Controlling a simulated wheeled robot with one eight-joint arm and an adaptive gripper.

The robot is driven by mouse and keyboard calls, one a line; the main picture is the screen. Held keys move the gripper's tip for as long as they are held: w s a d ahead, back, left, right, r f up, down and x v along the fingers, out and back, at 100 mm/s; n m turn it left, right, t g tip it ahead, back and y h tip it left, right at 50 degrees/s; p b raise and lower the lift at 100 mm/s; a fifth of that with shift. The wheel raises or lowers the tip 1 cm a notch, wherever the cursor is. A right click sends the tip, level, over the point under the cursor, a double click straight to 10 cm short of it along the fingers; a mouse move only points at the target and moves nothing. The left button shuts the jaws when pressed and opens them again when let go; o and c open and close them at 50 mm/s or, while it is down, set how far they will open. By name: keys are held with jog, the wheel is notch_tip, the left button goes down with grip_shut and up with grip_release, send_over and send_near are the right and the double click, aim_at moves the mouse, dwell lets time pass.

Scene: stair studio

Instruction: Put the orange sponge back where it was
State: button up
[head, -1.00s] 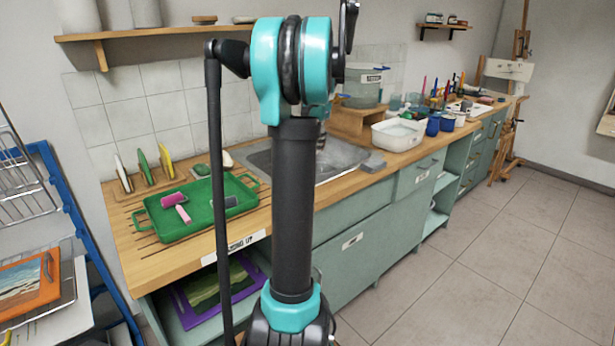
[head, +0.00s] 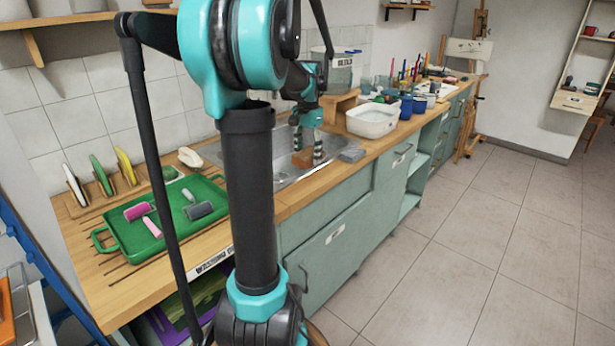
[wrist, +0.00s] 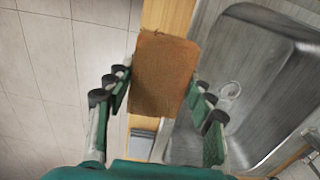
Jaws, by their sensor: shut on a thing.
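The orange sponge (wrist: 163,75) is a brownish-orange block between the two fingers of my gripper (wrist: 160,98) in the wrist view. My gripper is shut on it. In the head view my gripper (head: 306,146) hangs at the front edge of the metal sink (head: 272,180), and a small part of the sponge (head: 303,158) shows between the fingers. In the wrist view the sponge is held above the wooden counter strip and the sink's edge (wrist: 185,110).
A grey block (head: 351,155) lies on the counter right of the sink. A white basin (head: 373,121) and blue cups stand farther right. A green tray (head: 128,243) with rollers is at the left, with upright boards in a rack behind it. Open floor lies in front.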

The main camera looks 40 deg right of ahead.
aim_at(308, 153)
notch_tip(308, 153, down, 8)
jog(key=shift+f, duration=0.25)
jog(key=o, duration=1.2)
notch_tip(308, 153, up, 12)
jog(key=shift+r, duration=0.1)
dwell(0.5)
